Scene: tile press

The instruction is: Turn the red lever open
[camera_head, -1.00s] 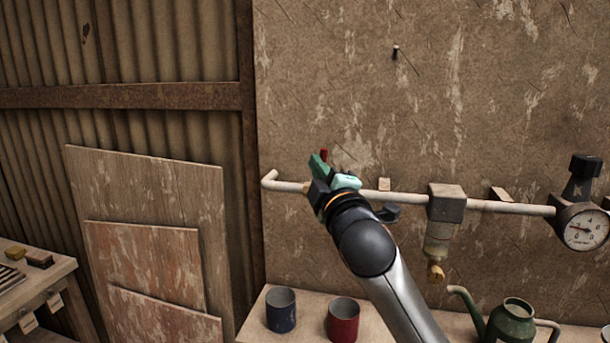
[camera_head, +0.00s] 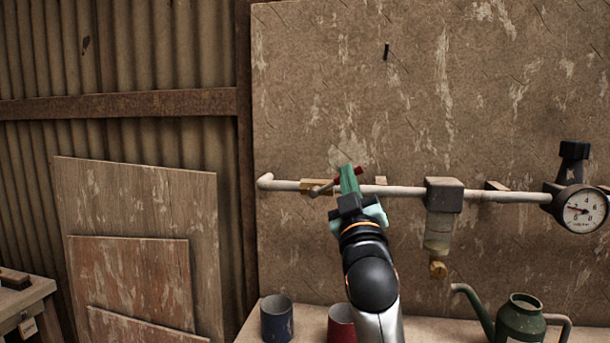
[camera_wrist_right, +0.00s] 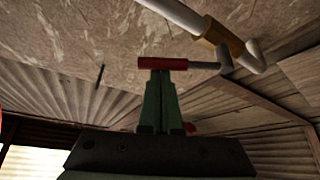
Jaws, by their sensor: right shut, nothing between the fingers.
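The red lever (camera_head: 359,171) is on the brass valve (camera_head: 316,187) of the pale wall pipe. In the head view its grey rod runs right and slightly up from the valve, and its red grip lies partly hidden behind my fingers. My right gripper (camera_head: 349,174) is shut and empty, its green fingers against or just in front of the grip. In the wrist view the red grip (camera_wrist_right: 162,63) lies across the tips of my right gripper (camera_wrist_right: 160,76); contact looks likely. The brass valve (camera_wrist_right: 232,43) shows there too. My left gripper is not in view.
To the right along the pipe are a filter bowl (camera_head: 438,228) and a pressure gauge (camera_head: 584,210). Below, a blue cup (camera_head: 277,318), a red cup (camera_head: 341,324) and a green watering can (camera_head: 520,318) stand on a bench. The wall above the pipe is mostly bare.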

